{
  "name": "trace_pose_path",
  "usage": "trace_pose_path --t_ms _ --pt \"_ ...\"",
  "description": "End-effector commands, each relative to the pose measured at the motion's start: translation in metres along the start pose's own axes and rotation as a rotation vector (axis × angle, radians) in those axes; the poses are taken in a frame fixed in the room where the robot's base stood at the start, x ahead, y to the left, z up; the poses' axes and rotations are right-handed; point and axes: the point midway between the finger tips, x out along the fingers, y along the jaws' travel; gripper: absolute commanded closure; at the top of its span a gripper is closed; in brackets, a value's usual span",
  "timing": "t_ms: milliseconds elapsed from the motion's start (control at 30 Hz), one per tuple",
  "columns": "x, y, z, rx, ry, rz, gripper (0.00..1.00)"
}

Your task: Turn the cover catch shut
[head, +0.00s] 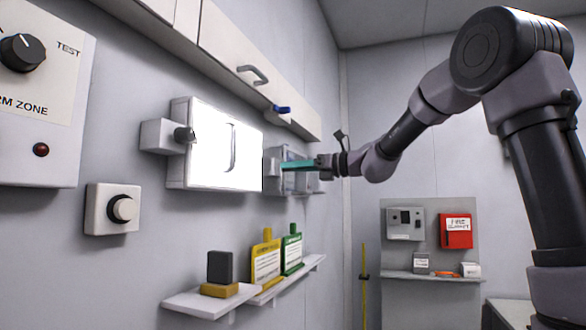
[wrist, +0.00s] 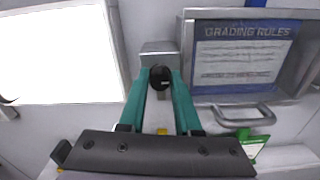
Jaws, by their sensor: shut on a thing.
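The cover catch shows in the wrist view as a black knob (wrist: 160,82) on a grey block (wrist: 158,52), just left of the framed cover (wrist: 190,40) with the "GRADING RULES" sheet behind it. My gripper (wrist: 161,73) has its teal fingers shut on the knob, one on each side. The cover has a grey handle (wrist: 243,116) at its lower edge and looks closed against the wall. In the head view my gripper (head: 284,166) reaches the wall beside the white panel; the fingers hide the knob there. I cannot tell the knob's exact turn angle.
A bright white panel (head: 225,150) with another dark knob (head: 184,134) on its left is left of the catch. Below is a shelf (head: 205,302) with a dark block and yellow and green cards. A cabinet (head: 225,40) hangs above. The wall between is free.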

Motion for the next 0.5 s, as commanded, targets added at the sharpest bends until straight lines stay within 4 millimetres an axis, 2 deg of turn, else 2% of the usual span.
trace_pose_path --t_ms 267,500 --pt "-0.0005 -0.0003 -0.0002 -0.128 0.001 -0.001 1.0" --pt "-0.0006 -0.0002 -0.0003 -0.337 0.001 -0.002 1.0"
